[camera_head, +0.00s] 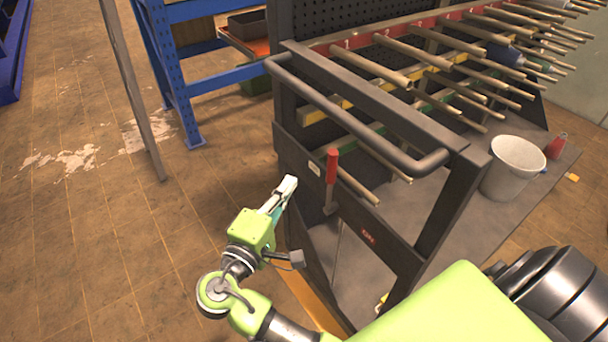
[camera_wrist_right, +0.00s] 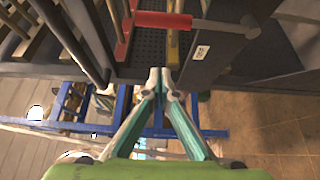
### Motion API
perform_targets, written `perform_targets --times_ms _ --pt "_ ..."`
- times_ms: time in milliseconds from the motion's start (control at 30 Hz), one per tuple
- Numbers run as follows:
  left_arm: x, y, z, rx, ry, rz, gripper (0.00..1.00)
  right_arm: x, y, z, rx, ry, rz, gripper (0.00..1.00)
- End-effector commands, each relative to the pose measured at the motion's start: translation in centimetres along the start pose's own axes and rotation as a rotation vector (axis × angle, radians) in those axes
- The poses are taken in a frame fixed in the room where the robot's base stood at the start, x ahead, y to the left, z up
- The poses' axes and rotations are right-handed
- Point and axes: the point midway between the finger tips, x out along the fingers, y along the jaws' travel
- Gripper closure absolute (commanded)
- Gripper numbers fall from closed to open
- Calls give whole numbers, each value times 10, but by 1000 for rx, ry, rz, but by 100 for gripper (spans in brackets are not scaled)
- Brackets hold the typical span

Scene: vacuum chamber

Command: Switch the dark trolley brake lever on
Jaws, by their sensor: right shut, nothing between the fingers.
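The dark trolley (camera_head: 440,215) stands at the centre and right in the head view. Its brake lever (camera_head: 331,168) has a red grip at the top and a dark stem below, and it points roughly upright on the trolley's end panel. In the right wrist view the lever's red grip (camera_wrist_right: 165,20) lies across the top, with its grey stem to the right. My right gripper (camera_head: 289,184) is shut and empty, to the left of the lever and apart from it. Its closed fingertips (camera_wrist_right: 160,73) show below the grip in the wrist view. My left gripper is out of view.
A dark push handle (camera_head: 350,120) juts out above the lever. Several rods (camera_head: 440,55) stick out from the trolley's rack. A white bucket (camera_head: 513,167) stands on its deck. A blue shelf frame (camera_head: 178,75) is behind at the left. The floor at left is largely free.

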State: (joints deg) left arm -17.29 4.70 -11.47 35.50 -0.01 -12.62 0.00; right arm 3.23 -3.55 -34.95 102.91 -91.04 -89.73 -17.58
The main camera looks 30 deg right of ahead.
Motion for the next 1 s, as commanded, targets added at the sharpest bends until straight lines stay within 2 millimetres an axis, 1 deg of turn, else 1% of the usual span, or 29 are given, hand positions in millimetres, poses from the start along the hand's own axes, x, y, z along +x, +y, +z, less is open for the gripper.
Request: perform_targets --times_ms 33,133,400,467,500,600,700,833,1000 --pt "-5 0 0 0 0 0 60 8 4 0 -1 -2 3 100" --pt "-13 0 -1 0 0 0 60 25 6 1 -2 -3 5 100" --pt "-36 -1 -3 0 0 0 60 84 6 1 -4 -3 4 100" --pt "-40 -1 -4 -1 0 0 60 96 6 1 -3 -2 3 100" --pt "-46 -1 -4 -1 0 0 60 91 5 8 -6 1 -1 100" --pt "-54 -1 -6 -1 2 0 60 86 4 22 -4 0 -1 100" --pt "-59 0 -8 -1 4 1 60 82 3 31 -2 1 -1 100" --pt "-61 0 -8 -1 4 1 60 80 1 37 -1 1 0 100" --pt "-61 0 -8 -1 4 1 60 79 0 38 -1 0 0 100"
